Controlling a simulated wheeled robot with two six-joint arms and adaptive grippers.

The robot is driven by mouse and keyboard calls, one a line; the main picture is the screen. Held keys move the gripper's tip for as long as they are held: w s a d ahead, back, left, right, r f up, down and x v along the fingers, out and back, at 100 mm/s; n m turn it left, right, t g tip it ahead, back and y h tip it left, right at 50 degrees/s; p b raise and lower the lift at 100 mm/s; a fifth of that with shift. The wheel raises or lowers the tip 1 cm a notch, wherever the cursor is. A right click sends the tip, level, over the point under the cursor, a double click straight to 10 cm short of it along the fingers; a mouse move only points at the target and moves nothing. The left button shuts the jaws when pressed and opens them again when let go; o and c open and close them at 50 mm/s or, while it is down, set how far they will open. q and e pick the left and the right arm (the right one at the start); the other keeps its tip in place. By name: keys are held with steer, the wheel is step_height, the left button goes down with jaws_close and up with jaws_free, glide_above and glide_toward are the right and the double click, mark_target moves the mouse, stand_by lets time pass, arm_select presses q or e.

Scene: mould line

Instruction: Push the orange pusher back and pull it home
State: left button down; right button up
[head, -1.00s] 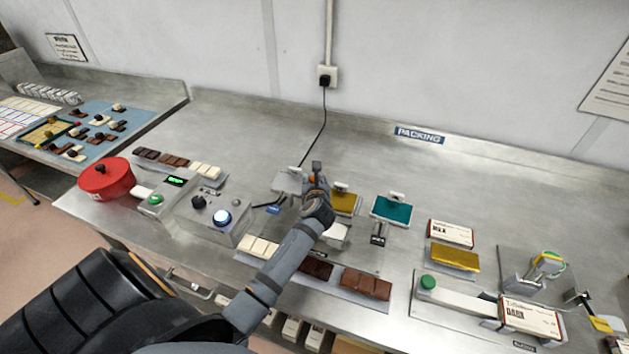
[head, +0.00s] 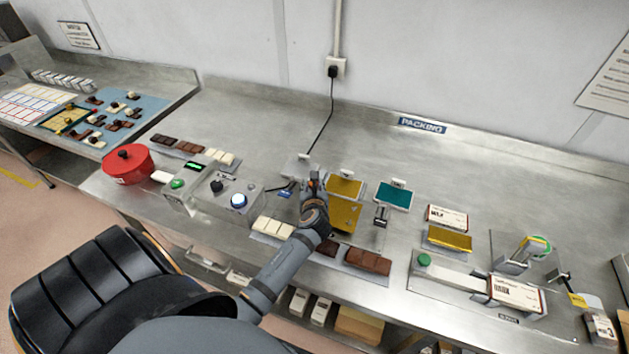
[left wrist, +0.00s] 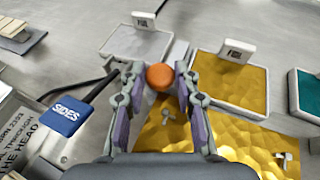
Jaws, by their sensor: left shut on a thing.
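The orange pusher shows as a round orange knob (left wrist: 160,77) in the left wrist view. My left gripper (left wrist: 160,72) is shut on it, with one finger on each side. In the head view my left gripper (head: 313,178) is at the middle of the bench, between the grey pad (head: 297,167) and the gold foil pad (head: 345,187). There my gripper hides the knob. A larger gold foil sheet (head: 346,217) lies just in front of the gold pad; it also shows below the knob in the left wrist view (left wrist: 165,130). My right gripper is not in view.
A control box (head: 232,192) with a blue button stands to the left, near a red pot (head: 126,166). A teal pad (head: 393,197) is to the right. Chocolate bars (head: 368,260) lie in front. The back of the bench is clear.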

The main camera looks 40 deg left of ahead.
arm_select(q)
steer(key=shift+s+f, duration=0.1)
steer(key=shift+f, duration=0.1)
steer(key=c, duration=1.4)
jaws_free()
steer(key=o, duration=0.4)
steer(key=shift+r, duration=0.1)
steer(key=shift+s+d, duration=0.1)
steer(key=shift+s, duration=0.05)
steer(key=v, duration=0.7)
steer(key=shift+s+r, duration=0.1)
steer(key=shift+r, duration=0.05)
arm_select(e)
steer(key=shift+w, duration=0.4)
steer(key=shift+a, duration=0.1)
